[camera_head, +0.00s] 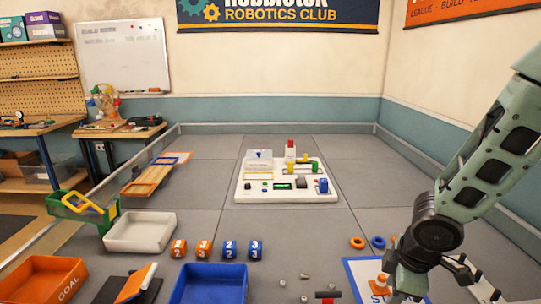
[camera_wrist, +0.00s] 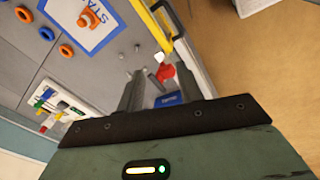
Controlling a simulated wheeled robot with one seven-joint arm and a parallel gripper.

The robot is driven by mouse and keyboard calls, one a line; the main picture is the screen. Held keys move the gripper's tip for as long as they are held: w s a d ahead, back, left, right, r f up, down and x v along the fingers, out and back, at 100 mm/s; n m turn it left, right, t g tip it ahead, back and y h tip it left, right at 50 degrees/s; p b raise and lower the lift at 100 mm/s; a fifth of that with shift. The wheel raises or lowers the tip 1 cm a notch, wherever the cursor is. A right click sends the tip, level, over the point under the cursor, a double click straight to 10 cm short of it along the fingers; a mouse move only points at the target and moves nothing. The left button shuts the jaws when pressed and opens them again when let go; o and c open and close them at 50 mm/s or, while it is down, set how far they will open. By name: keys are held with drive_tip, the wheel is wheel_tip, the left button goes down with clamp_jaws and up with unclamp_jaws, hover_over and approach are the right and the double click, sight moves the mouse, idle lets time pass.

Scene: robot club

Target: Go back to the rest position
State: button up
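My gripper (camera_wrist: 161,62) shows in the wrist view with its two fingers spread apart. No held thing is clear between them; a red and white item (camera_wrist: 166,73) and a blue patch (camera_wrist: 168,99) show in the gap, seemingly beyond the fingers. In the head view my arm comes down from the right edge to a dark joint near the front right of the mat. The hand end is low in the picture by an orange cone (camera_head: 380,285), and its fingertips cannot be made out there.
A white board with coloured blocks (camera_head: 287,199) stands mid-mat. A white tray (camera_head: 141,247), orange GOAL bin (camera_head: 40,279) and blue bin (camera_head: 210,294) lie front left.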

drive_tip(key=s+a+r+m, duration=0.2)
drive_tip(key=s+a+r, duration=0.1)
drive_tip(key=s, duration=0.3)
drive_tip(key=s+a+r+m+g, duration=0.1)
drive_tip(key=s+a+r+m, duration=0.1)
drive_tip(key=s+a+r, duration=0.2)
drive_tip(key=s+a+r+m+g, duration=0.1)
drive_tip(key=s+a+r, duration=0.3)
drive_tip(key=s, duration=0.5)
drive_tip(key=shift+a+r+m, duration=0.25)
drive_tip(key=shift+a+m, duration=0.15)
drive_tip(key=shift+m, duration=0.2)
